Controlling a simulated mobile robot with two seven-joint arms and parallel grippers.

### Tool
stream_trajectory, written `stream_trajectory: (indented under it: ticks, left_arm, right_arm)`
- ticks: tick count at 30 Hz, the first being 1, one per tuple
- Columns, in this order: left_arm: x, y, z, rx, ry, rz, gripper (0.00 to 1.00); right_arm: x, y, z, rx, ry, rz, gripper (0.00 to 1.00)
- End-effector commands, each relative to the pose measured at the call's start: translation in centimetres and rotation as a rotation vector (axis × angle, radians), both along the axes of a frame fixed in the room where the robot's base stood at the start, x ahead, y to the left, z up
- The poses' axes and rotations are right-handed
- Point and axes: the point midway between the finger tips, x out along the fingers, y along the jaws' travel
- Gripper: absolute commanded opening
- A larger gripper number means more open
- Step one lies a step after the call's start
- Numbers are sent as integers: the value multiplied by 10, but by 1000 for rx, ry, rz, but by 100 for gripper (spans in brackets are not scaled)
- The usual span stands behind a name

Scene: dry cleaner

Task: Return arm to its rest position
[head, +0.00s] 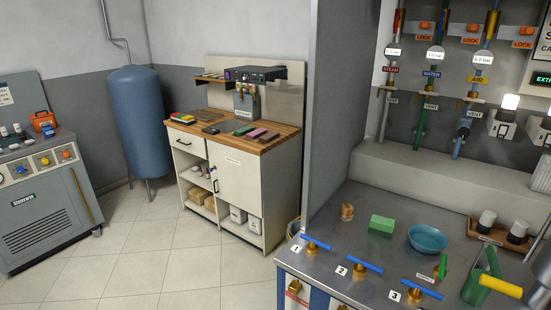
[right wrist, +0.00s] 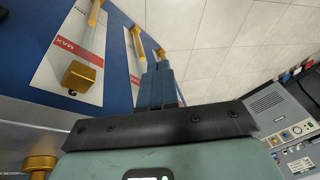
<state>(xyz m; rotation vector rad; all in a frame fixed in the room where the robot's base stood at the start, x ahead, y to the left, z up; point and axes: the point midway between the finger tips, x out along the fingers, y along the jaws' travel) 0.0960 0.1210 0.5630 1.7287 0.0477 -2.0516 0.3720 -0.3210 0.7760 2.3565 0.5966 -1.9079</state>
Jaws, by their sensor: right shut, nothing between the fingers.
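My right gripper (right wrist: 158,72) shows in the right wrist view. Its two blue-grey fingers are together, with nothing between them. They point up in the picture, over the blue front panel (right wrist: 118,55) and beside the pale tiled floor (right wrist: 225,45). I cannot make out either gripper in the head view. My left arm is not in view.
The steel counter (head: 350,210) holds a green block (head: 382,223), a teal bowl (head: 427,238), blue-handled valves (head: 364,262) and a green can (head: 478,287). A grey partition (head: 335,100) rises behind it. A wooden-topped cabinet (head: 240,190) stands beyond open floor (head: 150,255).

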Motion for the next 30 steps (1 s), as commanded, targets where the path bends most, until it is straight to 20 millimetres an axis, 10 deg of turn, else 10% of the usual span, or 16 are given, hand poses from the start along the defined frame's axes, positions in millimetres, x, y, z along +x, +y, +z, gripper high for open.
stream_trajectory:
  ticks: [6, 10, 18, 30]
  left_arm:
    - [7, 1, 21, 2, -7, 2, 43]
    - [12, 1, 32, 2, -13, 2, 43]
    - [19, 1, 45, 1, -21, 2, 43]
    - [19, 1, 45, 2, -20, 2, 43]
  right_arm:
    - [-81, 91, -119, 68, 198, -237, 0]
    - [-150, 141, -157, 84, 307, -381, 0]
    - [-248, 192, -169, 86, 433, -575, 0]
    - [-257, 195, -169, 85, 441, -602, 0]
